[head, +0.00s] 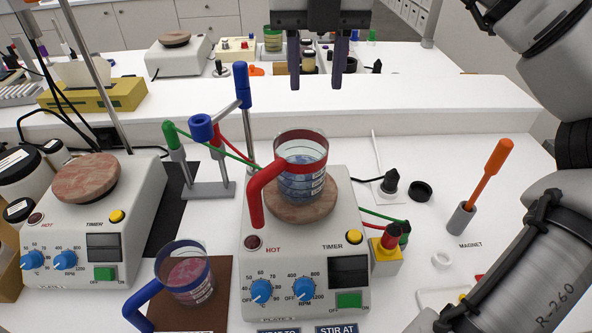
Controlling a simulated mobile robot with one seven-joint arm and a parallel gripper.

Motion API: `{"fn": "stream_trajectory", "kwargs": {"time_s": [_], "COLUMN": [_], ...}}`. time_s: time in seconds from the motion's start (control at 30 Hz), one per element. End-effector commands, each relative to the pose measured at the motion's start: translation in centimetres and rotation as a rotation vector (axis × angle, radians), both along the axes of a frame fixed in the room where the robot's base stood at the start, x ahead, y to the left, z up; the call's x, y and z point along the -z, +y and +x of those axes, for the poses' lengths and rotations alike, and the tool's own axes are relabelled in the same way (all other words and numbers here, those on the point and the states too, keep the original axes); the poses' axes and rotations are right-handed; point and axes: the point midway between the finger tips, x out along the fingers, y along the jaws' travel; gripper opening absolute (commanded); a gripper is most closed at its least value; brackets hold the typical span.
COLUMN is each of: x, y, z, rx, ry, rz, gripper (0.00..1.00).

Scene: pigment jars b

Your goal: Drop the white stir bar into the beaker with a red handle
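The beaker with a red handle (302,165) stands upright on the round stone-like top of the middle hotplate and holds bluish contents. My gripper (315,87) hangs above and behind it in the picture, fingers pointing down and apart, with nothing visible between them. I cannot clearly pick out the white stir bar. A pale tray (432,296) lies at the lower right, partly hidden by my arm, with a small white shape at its edge that I cannot identify.
A blue-handled beaker (186,274) with pink contents stands on a brown mat. A blue-topped stand (241,90) rises behind the red-handled beaker. An orange-handled magnet (487,172) stands in a grey holder at right.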

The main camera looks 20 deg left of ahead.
Motion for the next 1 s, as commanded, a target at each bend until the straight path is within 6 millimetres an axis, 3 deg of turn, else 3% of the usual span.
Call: {"fn": "stream_trajectory", "kwargs": {"time_s": [0.2,0.3,1.0], "x": [-3.6,-4.3,-4.5], "y": [0.0,0.0,0.0], "z": [0.0,0.0,0.0], "rx": [0.002,0.001,0.0], "ry": [0.0,0.001,0.0], "rz": [0.0,0.0,0.0], "gripper": [0.4,0.4,0.4]}}
